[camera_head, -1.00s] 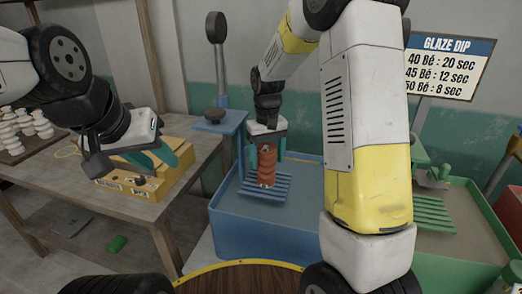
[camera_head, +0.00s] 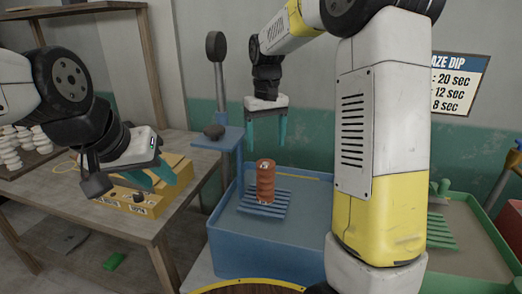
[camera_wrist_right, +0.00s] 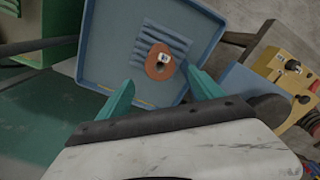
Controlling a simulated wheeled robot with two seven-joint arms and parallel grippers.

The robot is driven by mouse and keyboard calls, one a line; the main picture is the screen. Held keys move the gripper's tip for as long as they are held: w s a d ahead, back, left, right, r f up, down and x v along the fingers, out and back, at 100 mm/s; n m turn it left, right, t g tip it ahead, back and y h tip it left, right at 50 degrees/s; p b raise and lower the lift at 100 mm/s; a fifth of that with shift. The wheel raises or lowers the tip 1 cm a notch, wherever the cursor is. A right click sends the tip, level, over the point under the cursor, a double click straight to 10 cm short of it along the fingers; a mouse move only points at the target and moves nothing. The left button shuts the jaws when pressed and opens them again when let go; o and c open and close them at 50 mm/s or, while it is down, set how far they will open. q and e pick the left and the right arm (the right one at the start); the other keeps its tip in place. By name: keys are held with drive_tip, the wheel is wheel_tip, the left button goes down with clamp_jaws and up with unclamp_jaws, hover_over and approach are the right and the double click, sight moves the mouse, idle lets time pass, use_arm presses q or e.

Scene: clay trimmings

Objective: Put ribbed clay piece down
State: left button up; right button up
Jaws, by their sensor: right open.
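The ribbed clay piece (camera_head: 265,181) is orange-brown and stands upright on the blue slatted rack (camera_head: 251,207) in the blue tub (camera_head: 262,248). In the right wrist view the clay piece (camera_wrist_right: 159,63) shows from above, on the slats, with a small pale spot on top. My right gripper (camera_head: 267,143) is open and empty above the piece, apart from it; its teal fingers (camera_wrist_right: 158,100) frame the view below the piece in the right wrist view. My left gripper (camera_head: 153,188) is over the wooden table by the yellow box; whether its fingers are apart is unclear.
A yellow box (camera_head: 180,172) with knobs sits on the wooden table (camera_head: 120,217) at left. A green tub (camera_head: 470,240) with a green rack stands at right. A post with a blue shelf (camera_head: 217,137) rises behind the blue tub. White stacked pieces (camera_head: 20,140) lie at far left.

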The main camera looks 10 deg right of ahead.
drive_tip(key=s+d+r+m+t+y, duration=0.1)
drive_tip(key=s+d+r+t, duration=0.1)
drive_tip(key=s, duration=0.9)
drive_tip(key=s+d+r+m+t+y, duration=0.1)
drive_tip(key=s+d+r+t, duration=0.1)
drive_tip(key=s, duration=0.9)
drive_tip(key=shift+s+d+r+t, duration=0.2)
drive_tip(key=shift+s+r+t, duration=0.25)
drive_tip(key=shift+t, duration=0.65)
